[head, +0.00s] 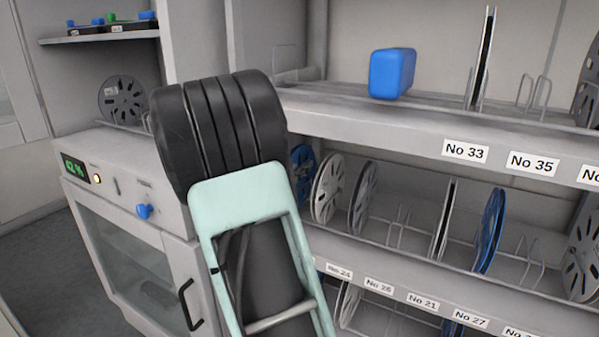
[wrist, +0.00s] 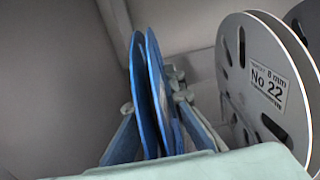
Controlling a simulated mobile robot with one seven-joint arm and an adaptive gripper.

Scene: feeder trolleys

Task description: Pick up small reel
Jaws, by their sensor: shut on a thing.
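A small blue reel (wrist: 139,85) stands on edge in the wrist view, its two thin flanges seen nearly edge-on. My gripper (wrist: 154,103) is shut on it, with one finger at each side of the reel. The lower part of the reel is hidden behind the pale green gripper housing. In the head view a blue reel (head: 301,165) shows at the left end of the middle shelf, partly covered by my arm. My fingers are hidden behind the arm there.
A grey reel labelled No 22 (wrist: 268,84) stands close to the right of my gripper. More reels and wire holders line the middle shelf (head: 400,262). A blue box (head: 391,73) sits on the shelf above. A cabinet with a display (head: 74,167) is at left.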

